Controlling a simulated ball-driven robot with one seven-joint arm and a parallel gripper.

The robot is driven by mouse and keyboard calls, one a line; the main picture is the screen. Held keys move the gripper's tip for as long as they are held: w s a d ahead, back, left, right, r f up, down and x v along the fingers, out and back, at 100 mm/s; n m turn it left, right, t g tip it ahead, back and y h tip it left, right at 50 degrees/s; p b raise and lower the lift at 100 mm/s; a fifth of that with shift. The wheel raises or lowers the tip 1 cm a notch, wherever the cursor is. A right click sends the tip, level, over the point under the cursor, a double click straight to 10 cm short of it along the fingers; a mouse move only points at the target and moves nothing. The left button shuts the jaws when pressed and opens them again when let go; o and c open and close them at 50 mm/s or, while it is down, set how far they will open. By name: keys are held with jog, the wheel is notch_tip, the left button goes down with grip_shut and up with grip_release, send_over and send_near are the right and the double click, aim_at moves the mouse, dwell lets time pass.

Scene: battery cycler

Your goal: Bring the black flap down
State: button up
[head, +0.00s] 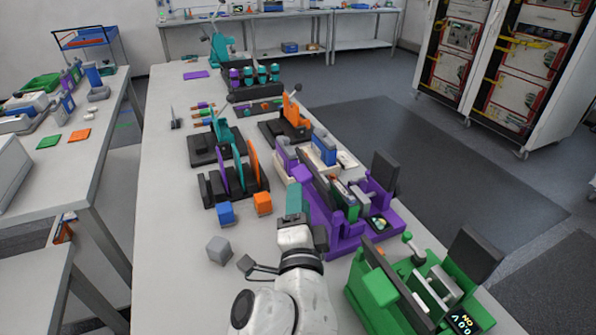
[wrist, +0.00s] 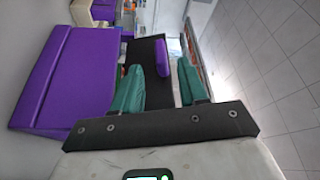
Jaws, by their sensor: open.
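The purple device (head: 335,228) stands on the bench, with an upright black flap (head: 385,172) at its right side. A second black flap (head: 475,255) stands raised on the green device (head: 380,290). My gripper (head: 295,188) is at the left side of the purple device. In the wrist view my gripper (wrist: 164,88) has its teal fingers apart. A purple knob (wrist: 162,58) and a dark panel (wrist: 160,85) show between and behind them. I cannot tell whether the fingers touch either one. The large purple body (wrist: 70,75) fills the left of that view.
A blue cube (head: 226,213), an orange cube (head: 263,203) and a grey block (head: 220,250) lie left of my arm. Black holders with coloured plates (head: 235,180) stand farther back. The bench's left front (head: 165,270) is clear.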

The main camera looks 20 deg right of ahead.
aim_at(298, 174)
jog(key=shift+p+x, duration=0.8)
jog(key=shift+x, duration=2.65)
grip_shut()
